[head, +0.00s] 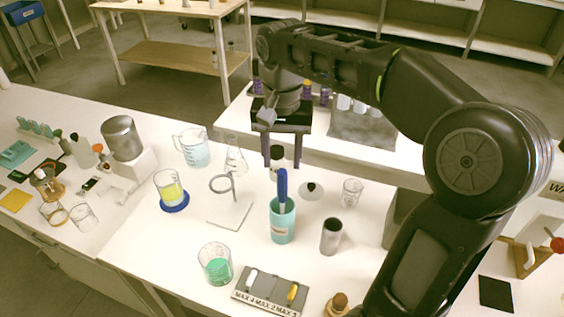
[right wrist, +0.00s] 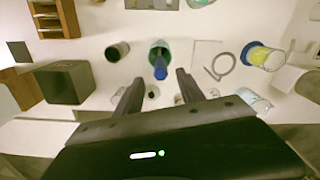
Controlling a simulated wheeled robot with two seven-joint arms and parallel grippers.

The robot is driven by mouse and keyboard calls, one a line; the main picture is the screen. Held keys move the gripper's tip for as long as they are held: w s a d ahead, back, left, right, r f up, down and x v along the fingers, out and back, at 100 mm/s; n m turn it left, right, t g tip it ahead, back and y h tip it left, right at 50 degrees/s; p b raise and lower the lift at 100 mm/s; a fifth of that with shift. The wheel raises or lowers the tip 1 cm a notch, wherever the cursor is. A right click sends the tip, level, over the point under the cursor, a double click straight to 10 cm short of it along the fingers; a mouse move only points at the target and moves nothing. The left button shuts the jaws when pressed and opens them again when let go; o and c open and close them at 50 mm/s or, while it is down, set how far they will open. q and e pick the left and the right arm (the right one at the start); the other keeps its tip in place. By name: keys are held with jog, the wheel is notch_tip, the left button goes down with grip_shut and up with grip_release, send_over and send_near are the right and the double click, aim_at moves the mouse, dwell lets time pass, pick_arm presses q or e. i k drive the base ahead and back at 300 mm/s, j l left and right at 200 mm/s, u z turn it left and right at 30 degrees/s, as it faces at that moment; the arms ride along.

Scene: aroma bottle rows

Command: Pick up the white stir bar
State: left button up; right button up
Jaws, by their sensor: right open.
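The white stir bar (head: 252,277) lies in the left slot of a grey holder (head: 266,297) marked with MAX labels, near the front of the table. A yellow bar (head: 292,292) lies in the holder's right slot. My right gripper (head: 283,157) is open and empty, fingers pointing down, above the table behind the teal cup (head: 281,226) and well away from the holder. In the right wrist view the gripper (right wrist: 159,82) shows its two fingers apart, with the holder (right wrist: 152,4) cut by the top edge. My left gripper is out of view.
A blue marker (head: 282,188) stands in the teal cup, between the gripper and the holder in the picture. A grey metal cylinder (head: 331,236), a beaker of green liquid (head: 215,264) and a ring stand (head: 229,212) stand nearby. A wooden knob (head: 338,304) is right of the holder.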

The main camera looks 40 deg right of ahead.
aim_at(251, 278)
jog(key=k+j, duration=0.8)
jog(key=j, duration=0.1)
